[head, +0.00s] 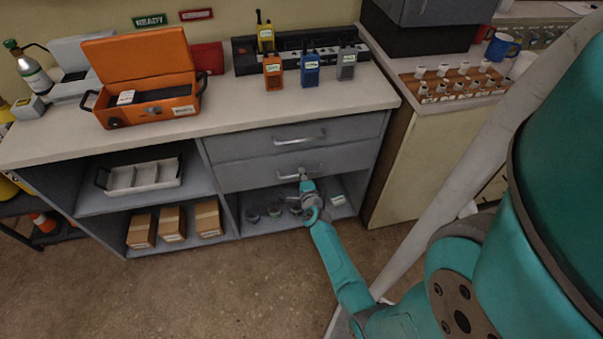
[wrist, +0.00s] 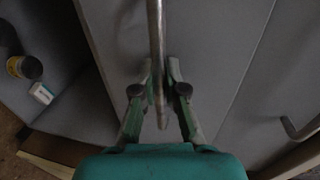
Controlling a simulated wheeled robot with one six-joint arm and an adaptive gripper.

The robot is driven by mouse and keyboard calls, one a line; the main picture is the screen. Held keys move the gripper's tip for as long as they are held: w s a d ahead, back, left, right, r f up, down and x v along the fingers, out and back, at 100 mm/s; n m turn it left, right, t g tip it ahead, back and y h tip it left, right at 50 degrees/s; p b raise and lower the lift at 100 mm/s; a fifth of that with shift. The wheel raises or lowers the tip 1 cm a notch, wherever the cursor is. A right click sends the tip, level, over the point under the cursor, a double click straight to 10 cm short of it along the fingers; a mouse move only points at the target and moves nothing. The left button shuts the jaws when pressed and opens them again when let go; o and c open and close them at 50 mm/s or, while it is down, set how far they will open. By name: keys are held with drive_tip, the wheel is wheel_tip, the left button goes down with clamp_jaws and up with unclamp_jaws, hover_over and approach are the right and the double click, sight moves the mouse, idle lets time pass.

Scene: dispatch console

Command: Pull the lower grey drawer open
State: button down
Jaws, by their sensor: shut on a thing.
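The lower grey drawer (head: 245,176) is in the dispatch counter, below the upper grey drawer (head: 235,145). Its front looks about flush with the counter in the head view, with no clear gap. Its metal bar handle (head: 288,177) shows upright in the wrist view (wrist: 155,30). My gripper (head: 305,183) is at this handle, with its fingers on both sides of the bar in the wrist view (wrist: 160,78), shut on it. The fingertips partly hide the drawer front behind them.
The upper drawer's handle (head: 299,140) is just above. Below the lower drawer is an open shelf with dark round items (head: 274,210) and a small white box (head: 337,200). An orange case (head: 150,115) and radios stand on the countertop. The floor (head: 230,290) in front is clear.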

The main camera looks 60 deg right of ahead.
drive_tip(key=f+v, duration=0.3)
drive_tip(key=v, duration=1.1)
drive_tip(key=s+f+v, duration=0.1)
drive_tip(key=f+v, duration=0.1)
drive_tip(key=v, duration=1.2)
drive_tip(key=shift+a+f, duration=0.45)
drive_tip(key=shift+s, duration=0.1)
drive_tip(key=c, duration=1.2)
unclamp_jaws()
drive_tip(key=v, duration=0.7)
drive_tip(key=shift+s+a, duration=0.15)
drive_tip(key=shift+r, duration=0.1)
